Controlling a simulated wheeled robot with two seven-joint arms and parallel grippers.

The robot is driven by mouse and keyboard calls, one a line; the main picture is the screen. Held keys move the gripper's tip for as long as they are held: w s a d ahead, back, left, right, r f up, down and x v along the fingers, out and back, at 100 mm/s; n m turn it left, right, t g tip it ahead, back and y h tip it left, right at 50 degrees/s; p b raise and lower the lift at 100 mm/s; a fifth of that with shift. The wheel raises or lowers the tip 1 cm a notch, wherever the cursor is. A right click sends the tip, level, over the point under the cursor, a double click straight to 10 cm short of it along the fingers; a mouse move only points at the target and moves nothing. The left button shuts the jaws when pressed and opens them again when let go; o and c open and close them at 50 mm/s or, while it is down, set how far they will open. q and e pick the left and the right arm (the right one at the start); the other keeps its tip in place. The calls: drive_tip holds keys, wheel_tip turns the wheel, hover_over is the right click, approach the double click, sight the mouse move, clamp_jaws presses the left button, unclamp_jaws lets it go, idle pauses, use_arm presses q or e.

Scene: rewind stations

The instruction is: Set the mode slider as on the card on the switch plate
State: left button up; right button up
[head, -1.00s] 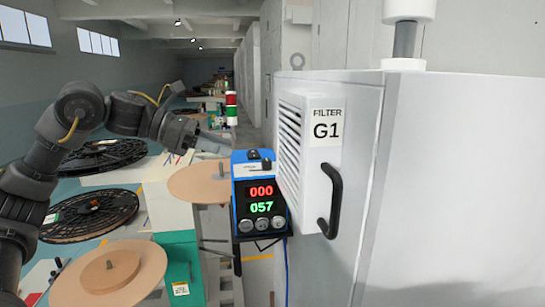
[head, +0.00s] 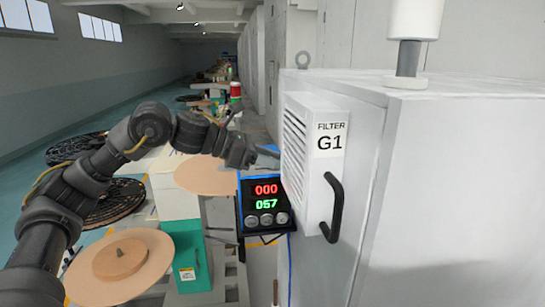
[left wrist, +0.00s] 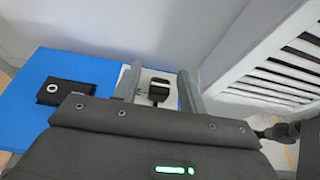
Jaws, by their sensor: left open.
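The mode slider (left wrist: 158,92) shows in the left wrist view as a black knob on a pale switch plate (left wrist: 152,75), on top of a blue box (left wrist: 25,85). My left gripper (left wrist: 160,85) is open, with one finger on each side of the knob; I cannot tell whether they touch it. The plate's near part is hidden by my gripper, and no card can be read. In the head view my left gripper (head: 267,152) is over the top of the blue-edged counter box (head: 264,204), hiding the plate. My right gripper is not in view.
A black switch with a white ring (left wrist: 66,91) is left of the slider. The filter housing G1 (head: 318,165) with its black handle (head: 334,208) stands close on the right, beside a large grey cabinet (head: 430,200). Reels and a tan disc (head: 120,262) lie at left.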

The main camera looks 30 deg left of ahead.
sight(254, 170)
use_arm(q)
drive_tip(key=shift+s, duration=0.1)
drive_tip(key=c, duration=0.4)
clamp_jaws()
drive_tip(key=shift+a, duration=0.1)
drive_tip(key=shift+s+a+f, duration=0.1)
drive_tip(key=shift+s+a, duration=0.05)
drive_tip(key=shift+a, duration=0.1)
drive_tip(key=shift+s+a+b, duration=0.75)
drive_tip(key=shift+s+a, duration=0.25)
drive_tip(key=shift+a, duration=0.25)
drive_tip(key=shift+o, duration=2)
unclamp_jaws()
drive_tip(key=shift+a, duration=0.1)
